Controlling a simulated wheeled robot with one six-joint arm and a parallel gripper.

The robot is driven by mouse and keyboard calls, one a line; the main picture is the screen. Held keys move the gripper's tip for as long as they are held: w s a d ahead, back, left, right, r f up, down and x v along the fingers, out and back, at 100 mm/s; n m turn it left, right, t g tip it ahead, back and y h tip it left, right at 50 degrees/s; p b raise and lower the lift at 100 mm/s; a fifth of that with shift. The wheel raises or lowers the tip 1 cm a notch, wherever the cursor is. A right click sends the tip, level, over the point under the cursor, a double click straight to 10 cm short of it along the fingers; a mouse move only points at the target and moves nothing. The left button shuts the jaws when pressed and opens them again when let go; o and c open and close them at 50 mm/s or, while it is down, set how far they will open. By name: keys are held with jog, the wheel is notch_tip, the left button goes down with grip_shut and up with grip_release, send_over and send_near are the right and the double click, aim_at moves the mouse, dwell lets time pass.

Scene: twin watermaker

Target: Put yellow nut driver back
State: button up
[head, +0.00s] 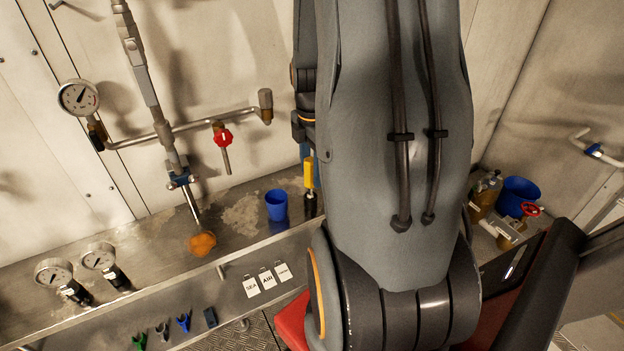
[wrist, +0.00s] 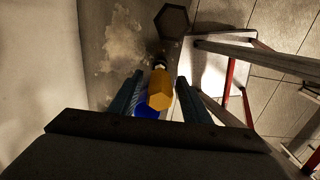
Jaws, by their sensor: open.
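The yellow nut driver (head: 309,173) stands upright at the bench's front edge in the head view, its lower end at a dark piece (head: 311,203). In the wrist view the yellow nut driver (wrist: 160,90) shows its hexagonal handle end between the fingers. My gripper (wrist: 158,93) is open, with one finger on each side of the handle. Gaps seem to show on both sides. In the head view my arm hides most of the gripper; a blue finger shows just above the handle.
A blue cup (head: 276,205) stands close left of the driver; blue also shows behind the handle in the wrist view. A dark hexagonal piece (wrist: 172,21) is near the top there. An orange lump (head: 202,244) and white tags (head: 268,279) are further left. A red-handled valve (head: 222,137) is above.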

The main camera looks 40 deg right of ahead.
notch_tip(320, 180, up, 8)
jog(key=shift+r+b, duration=0.1)
jog(key=shift+b, duration=0.55)
jog(key=shift+s, duration=0.1)
